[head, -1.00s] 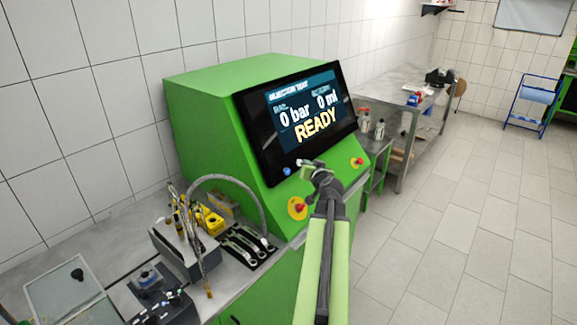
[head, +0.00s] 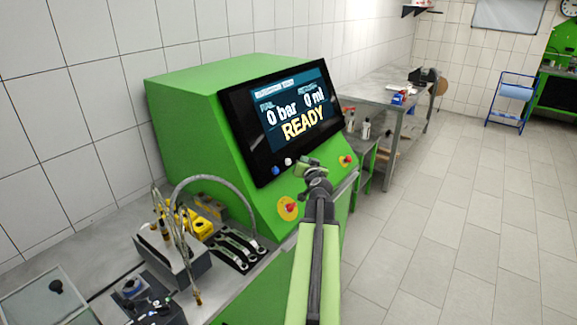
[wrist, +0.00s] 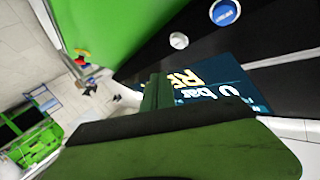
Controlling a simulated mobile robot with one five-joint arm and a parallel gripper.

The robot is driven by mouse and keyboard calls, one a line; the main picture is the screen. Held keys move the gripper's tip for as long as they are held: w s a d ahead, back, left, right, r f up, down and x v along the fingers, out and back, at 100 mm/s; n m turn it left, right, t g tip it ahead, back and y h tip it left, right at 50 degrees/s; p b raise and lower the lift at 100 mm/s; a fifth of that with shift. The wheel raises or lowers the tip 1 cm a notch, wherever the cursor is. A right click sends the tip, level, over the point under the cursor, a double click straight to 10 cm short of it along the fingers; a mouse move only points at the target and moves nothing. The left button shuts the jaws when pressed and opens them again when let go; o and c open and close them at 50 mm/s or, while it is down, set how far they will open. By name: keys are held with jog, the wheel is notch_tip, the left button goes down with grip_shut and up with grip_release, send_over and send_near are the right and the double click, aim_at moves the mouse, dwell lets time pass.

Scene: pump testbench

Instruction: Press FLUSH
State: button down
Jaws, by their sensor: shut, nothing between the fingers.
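The green test bench (head: 185,125) carries a black-framed screen (head: 290,110) reading 0 bar, 0 ml and READY. Below the screen are a blue button (head: 276,170) and a white button (head: 288,161); I can read no FLUSH label on either. Both also show in the wrist view, the blue button (wrist: 225,12) at the top and the white button (wrist: 179,41) beside it. My gripper (head: 310,168) is shut and empty, in front of the panel, just right of the white button in the head view. Contact with the panel cannot be made out.
Two red knobs on yellow discs sit on the sloped front, one lower left (head: 288,208) and one at right (head: 345,161). A metal table (head: 385,95) stands behind; open floor lies right.

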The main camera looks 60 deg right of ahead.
jog(key=shift+w+f+b, duration=0.2)
jog(key=shift+w+f, duration=0.1)
jog(key=shift+w, duration=0.3)
jog(key=shift+w+f+b, duration=0.2)
jog(key=shift+w+f, duration=0.1)
jog(key=shift+w, duration=0.35)
jog(key=shift+w+f+b, duration=0.2)
jog(key=shift+w+f, duration=0.1)
jog(key=shift+w, duration=0.3)
dwell(0.6)
jog(key=shift+w+f, duration=0.15)
jog(key=shift+w, duration=0.25)
jog(key=shift+w+f+b, duration=0.2)
jog(key=shift+w+b, duration=0.2)
jog(key=shift+w, duration=0.05)
dwell(0.6)
jog(key=shift+s, duration=0.1)
jog(key=shift+s+r+p, duration=0.4)
jog(key=shift+s, duration=0.35)
jog(key=shift+s+r+p, duration=0.35)
jog(key=shift+s, duration=0.4)
jog(key=shift+s+r+p, duration=0.35)
jog(key=shift+s, duration=0.4)
jog(key=shift+s+r+p, duration=0.35)
jog(key=shift+s, duration=0.4)
